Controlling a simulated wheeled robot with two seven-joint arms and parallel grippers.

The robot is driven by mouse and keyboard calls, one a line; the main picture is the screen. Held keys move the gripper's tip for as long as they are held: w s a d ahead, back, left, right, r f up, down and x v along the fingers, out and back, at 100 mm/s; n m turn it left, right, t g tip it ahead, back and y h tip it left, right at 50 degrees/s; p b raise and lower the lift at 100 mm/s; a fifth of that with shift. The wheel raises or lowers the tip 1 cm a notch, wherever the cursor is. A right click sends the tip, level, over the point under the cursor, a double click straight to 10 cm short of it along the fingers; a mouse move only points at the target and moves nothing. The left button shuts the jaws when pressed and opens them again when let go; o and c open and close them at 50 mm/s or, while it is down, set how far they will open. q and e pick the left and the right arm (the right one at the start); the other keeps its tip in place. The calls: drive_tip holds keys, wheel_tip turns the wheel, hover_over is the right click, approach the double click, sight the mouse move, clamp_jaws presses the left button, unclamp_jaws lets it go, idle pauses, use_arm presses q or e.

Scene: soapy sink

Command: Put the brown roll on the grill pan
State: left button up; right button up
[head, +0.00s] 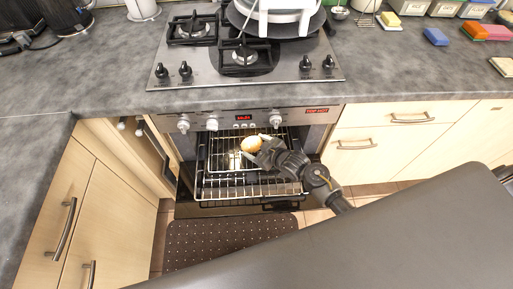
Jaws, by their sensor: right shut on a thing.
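My right gripper is dark, reaches in from the right and is shut on the roll. The roll is over the wire grid of what looks like the grill pan (222,161) in the oven. I cannot tell whether the roll touches the grid. The gripper and wrist hide the right part of the pan. My left gripper is not in view.
A pulled-out wire rack (215,192) sticks out of the oven, low in front. The oven control panel (232,121) and hob (245,65) are above. Cabinets flank the oven on both sides. A brown dotted mat (215,240) lies on the floor.

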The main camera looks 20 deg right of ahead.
drive_tip(key=shift+f, duration=0.5)
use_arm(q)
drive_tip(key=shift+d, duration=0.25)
use_arm(e)
drive_tip(key=shift+f, duration=0.1)
drive_tip(key=shift+f, duration=0.2)
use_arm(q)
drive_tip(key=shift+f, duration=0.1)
use_arm(e)
drive_tip(key=o, duration=1)
drive_tip(key=shift+r, duration=0.1)
